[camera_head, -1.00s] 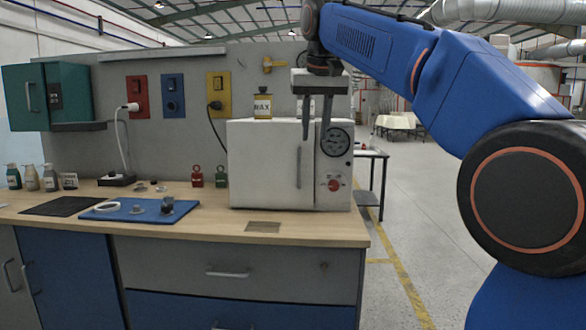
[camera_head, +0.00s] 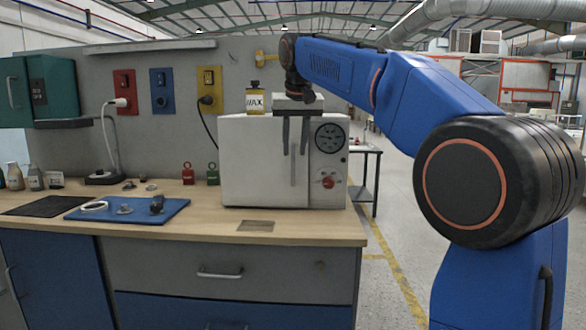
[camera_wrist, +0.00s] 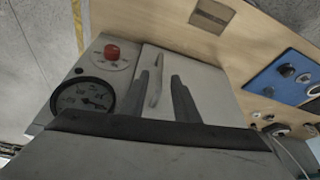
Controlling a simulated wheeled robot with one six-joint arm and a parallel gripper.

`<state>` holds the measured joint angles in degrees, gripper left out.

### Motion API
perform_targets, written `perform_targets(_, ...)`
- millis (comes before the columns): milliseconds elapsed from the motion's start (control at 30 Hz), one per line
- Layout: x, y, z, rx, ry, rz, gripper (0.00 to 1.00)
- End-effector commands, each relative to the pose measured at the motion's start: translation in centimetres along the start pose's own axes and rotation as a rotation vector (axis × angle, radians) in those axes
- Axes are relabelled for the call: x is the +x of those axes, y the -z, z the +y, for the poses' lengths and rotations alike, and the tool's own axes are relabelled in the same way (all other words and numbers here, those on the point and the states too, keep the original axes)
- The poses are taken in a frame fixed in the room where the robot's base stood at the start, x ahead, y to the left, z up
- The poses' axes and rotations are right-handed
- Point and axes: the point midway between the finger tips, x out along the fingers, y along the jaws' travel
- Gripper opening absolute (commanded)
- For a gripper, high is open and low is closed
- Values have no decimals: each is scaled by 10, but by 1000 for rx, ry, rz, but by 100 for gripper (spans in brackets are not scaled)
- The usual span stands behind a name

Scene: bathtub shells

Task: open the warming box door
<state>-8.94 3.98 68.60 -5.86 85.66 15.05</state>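The warming box (camera_head: 250,165) is a white box on the wooden bench, with a round dial (camera_head: 329,138) and a red knob (camera_head: 328,182) on its right panel. Its door is shut, with a vertical grey handle (camera_head: 293,170) near the door's right edge. My gripper (camera_head: 295,153) hangs in front of the upper door with its two dark fingers apart, one on each side of the handle line. In the wrist view my gripper (camera_wrist: 167,85) is open and empty, with the handle (camera_wrist: 154,88) showing between the fingers. I cannot tell how far the fingers are from the door.
A yellow WAX can (camera_head: 255,101) stands on top of the box. Red and green padlocks (camera_head: 188,174) stand left of it. A blue mat (camera_head: 130,211) with small parts lies further left on the bench (camera_head: 300,226).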

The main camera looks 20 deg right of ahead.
Motion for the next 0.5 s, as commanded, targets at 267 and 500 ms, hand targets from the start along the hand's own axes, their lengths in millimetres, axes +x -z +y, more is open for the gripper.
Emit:
perform_targets(267,48,-1,0,0,0,-2,28)
perform_targets(500,72,0,0,0,0,-1,28)
